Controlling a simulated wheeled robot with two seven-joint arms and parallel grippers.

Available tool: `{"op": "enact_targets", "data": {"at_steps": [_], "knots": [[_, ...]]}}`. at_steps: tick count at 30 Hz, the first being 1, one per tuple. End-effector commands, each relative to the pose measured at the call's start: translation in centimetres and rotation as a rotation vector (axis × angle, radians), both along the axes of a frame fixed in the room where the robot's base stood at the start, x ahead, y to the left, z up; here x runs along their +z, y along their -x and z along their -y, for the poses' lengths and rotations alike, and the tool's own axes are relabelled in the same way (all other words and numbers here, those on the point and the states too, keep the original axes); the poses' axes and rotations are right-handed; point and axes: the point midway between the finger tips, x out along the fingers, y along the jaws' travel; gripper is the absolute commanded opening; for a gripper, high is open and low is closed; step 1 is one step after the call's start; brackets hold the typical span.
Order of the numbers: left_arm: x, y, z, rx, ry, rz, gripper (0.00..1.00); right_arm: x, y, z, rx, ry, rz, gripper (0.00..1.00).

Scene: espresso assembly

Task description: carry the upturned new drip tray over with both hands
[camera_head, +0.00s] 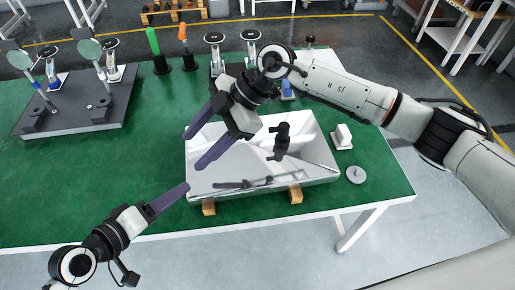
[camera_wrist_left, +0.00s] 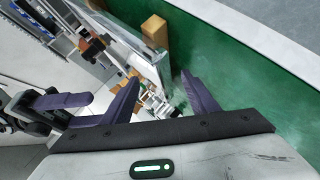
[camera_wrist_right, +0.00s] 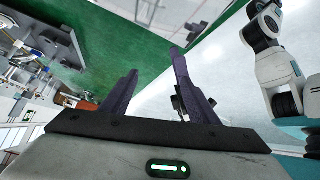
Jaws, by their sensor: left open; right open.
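The drip tray (camera_head: 315,178), a pale shiny metal piece with sloping faces, rests on wooden blocks (camera_head: 295,194) near the table's front edge. A black upright fitting (camera_head: 282,140) shows in its middle. My right gripper (camera_head: 196,148) is open over the tray's left part; its fingers also show in the right wrist view (camera_wrist_right: 154,62) beside the tray (camera_wrist_right: 215,70). My left gripper (camera_head: 184,190) is open at the tray's front left corner, low by the table edge. In the left wrist view the tray's side (camera_wrist_left: 125,38) runs up to its open fingers (camera_wrist_left: 160,76); contact cannot be told.
A white block (camera_head: 342,136) and a grey disc (camera_head: 356,175) lie right of the tray. Green (camera_head: 154,42) and orange-handled (camera_head: 183,35) tools stand behind. A dark stand (camera_head: 80,108) is at the left. Green table surface (camera_head: 140,165) is clear left of the tray.

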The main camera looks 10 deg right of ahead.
Motion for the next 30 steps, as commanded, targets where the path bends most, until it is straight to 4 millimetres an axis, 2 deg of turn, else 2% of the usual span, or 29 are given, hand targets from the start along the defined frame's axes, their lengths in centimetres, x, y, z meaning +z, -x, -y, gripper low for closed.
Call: {"op": "enact_targets", "data": {"at_steps": [1, 3, 6, 9, 13, 22, 26, 30], "knots": [[0.3, -0.9, -0.4, 0.025, 0.035, 0.001, 0.54, -0.7, -2.0, 4.2, -0.057, 0.173, -0.021, 0.55], [0.7, -1.9, -0.8, 0.056, 0.081, 0.002, 0.54, -1.2, -3.8, 9.7, -0.152, 0.381, -0.059, 0.55], [1.2, -3.1, -1.4, 0.092, 0.134, 0.002, 0.54, -0.5, -5.4, 16.1, -0.289, 0.596, -0.099, 0.55], [1.4, -3.7, -1.7, 0.113, 0.163, 0.002, 0.54, 0.4, -6.0, 19.8, -0.383, 0.714, -0.122, 0.55], [1.6, -4.0, -1.9, 0.123, 0.176, 0.002, 0.54, 0.9, -6.2, 21.5, -0.430, 0.769, -0.133, 0.55], [1.5, -4.1, -1.8, 0.123, 0.175, 0.002, 0.54, 0.7, -6.1, 21.4, -0.428, 0.768, -0.134, 0.55], [1.2, -4.8, -1.2, 0.124, 0.177, 0.003, 0.54, -0.4, -6.1, 21.4, -0.425, 0.767, -0.137, 0.55], [0.4, -6.4, 0.2, 0.122, 0.179, 0.002, 0.54, -2.6, -6.1, 21.4, -0.424, 0.768, -0.137, 0.55]]}}
